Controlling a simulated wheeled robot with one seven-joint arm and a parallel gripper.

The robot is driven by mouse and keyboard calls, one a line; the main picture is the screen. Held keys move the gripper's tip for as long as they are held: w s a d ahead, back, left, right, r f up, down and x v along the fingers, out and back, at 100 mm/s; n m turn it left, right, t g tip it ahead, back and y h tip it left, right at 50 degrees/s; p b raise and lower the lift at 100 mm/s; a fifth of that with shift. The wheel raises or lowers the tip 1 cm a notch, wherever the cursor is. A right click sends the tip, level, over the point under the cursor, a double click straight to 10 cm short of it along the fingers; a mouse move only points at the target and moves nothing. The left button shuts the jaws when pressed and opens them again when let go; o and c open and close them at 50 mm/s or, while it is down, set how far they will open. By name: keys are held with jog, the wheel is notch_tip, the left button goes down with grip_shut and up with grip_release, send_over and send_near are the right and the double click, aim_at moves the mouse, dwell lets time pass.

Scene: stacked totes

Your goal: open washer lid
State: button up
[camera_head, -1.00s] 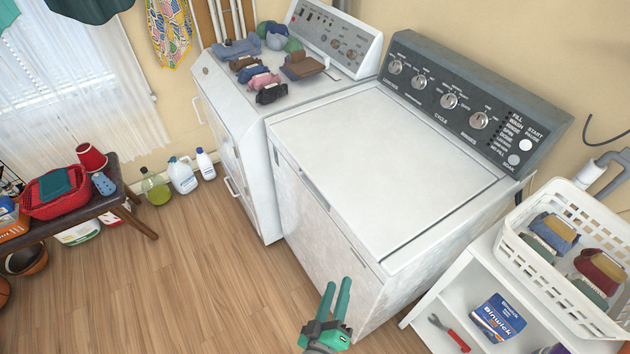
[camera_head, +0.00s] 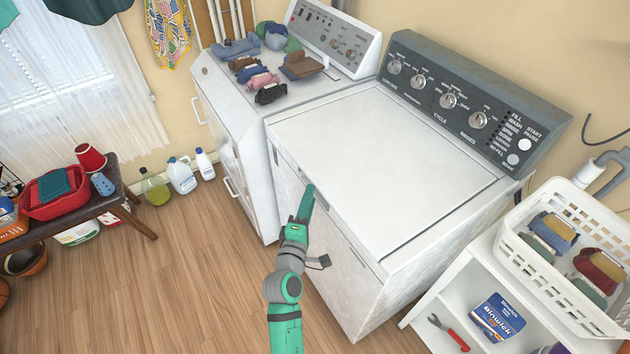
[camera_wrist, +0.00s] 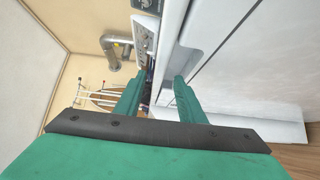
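The white washer (camera_head: 340,265) stands in the middle of the head view with its grey control panel (camera_head: 470,110) at the back. Its flat white lid (camera_head: 390,165) is shut. My green gripper (camera_head: 307,198) is at the front edge of the lid, left of its middle. In the wrist view the two fingers of my gripper (camera_wrist: 158,92) stand apart with nothing seen held between them. The right finger is close to the white washer edge in that view; I cannot tell whether it touches. In the head view the fingers overlap.
A white dryer (camera_head: 235,130) with folded clothes on top stands left of the washer. A white shelf (camera_head: 450,300) with a white laundry basket (camera_head: 590,285) is at the right. A bench (camera_head: 125,205) and bottles (camera_head: 182,176) are at the left. The wooden floor in front is clear.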

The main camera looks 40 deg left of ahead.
aim_at(315, 181)
jog(key=x, duration=0.7)
jog(key=shift+w, duration=0.25)
grip_shut()
